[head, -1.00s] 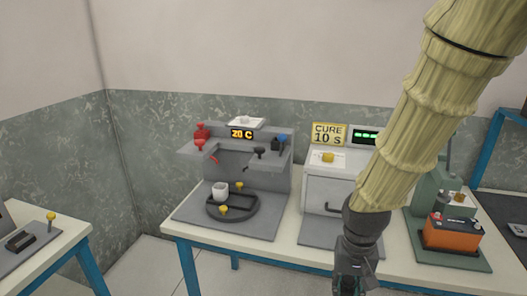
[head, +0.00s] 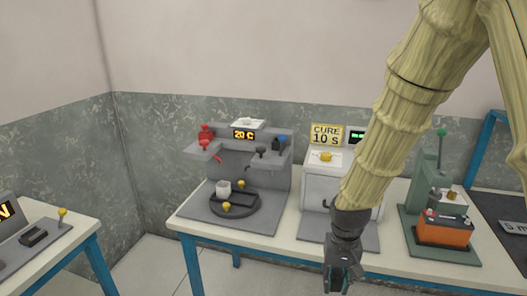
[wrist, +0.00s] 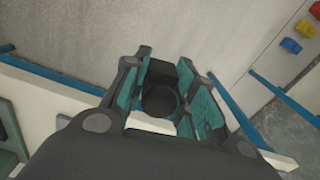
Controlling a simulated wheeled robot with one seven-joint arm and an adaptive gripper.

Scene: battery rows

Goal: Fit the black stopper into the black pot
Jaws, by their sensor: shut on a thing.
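My gripper (head: 343,278) hangs low in front of the white cure machine at the front edge of the long table. In the wrist view its green-lined fingers are shut on a dark round piece (wrist: 160,100), which I take for the black stopper. Its far side is hidden. No black pot can be made out with certainty. A black knob-like piece (head: 262,151) stands on the right shelf of the grey 20 C station, left of my gripper and well apart from it.
A left table (head: 75,232) holds a black block (head: 34,237). Open floor lies between the tables.

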